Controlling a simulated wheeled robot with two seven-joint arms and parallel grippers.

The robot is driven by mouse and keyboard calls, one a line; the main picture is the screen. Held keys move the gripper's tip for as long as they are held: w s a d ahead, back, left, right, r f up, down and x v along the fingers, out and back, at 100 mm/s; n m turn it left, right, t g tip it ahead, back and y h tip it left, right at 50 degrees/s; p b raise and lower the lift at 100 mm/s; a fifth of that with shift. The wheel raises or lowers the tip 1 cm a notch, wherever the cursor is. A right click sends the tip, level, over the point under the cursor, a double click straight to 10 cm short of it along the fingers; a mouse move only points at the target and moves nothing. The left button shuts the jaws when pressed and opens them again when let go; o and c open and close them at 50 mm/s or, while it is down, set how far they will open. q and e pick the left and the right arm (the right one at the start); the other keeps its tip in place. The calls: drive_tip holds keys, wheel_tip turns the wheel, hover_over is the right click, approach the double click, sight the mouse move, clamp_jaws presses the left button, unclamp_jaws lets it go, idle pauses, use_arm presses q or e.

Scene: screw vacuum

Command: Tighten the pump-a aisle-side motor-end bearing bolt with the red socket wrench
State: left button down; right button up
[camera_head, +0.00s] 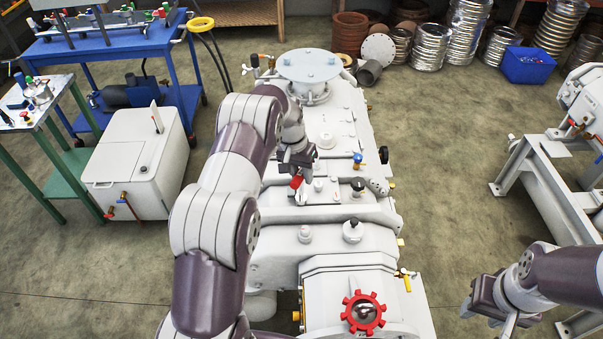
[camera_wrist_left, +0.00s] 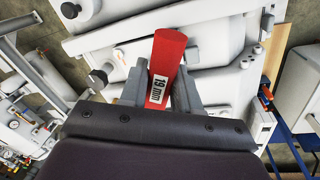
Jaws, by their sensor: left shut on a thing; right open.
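My left gripper (camera_head: 296,170) is over the middle of the large white pump (camera_head: 325,262) in the head view. It is shut on the red socket wrench (camera_wrist_left: 167,62), which bears a "19 mm" label in the left wrist view. A short red part of the wrench (camera_head: 296,182) shows below the gripper in the head view. The wrench's lower end is hidden, and I cannot tell whether it touches a bolt. The bearing bolt cannot be made out. My right gripper (camera_head: 487,322) is open and empty at the lower right, away from the pump.
A red handwheel (camera_head: 363,312) stands at the pump's near end. A blue-handled valve (camera_head: 357,158) and dark knobs rise from its top. A white box (camera_head: 140,160), a blue cart (camera_head: 110,50) and a green-legged table (camera_head: 50,115) stand left. Open floor (camera_head: 455,170) lies right of the pump.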

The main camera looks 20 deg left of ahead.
use_arm(q)
drive_tip(key=shift+w+r+p, duration=0.15)
drive_tip(key=shift+r+p, duration=0.5)
drive_tip(key=shift+r, duration=0.15)
drive_tip(key=shift+r+p, duration=1)
drive_tip(key=shift+r, duration=0.7)
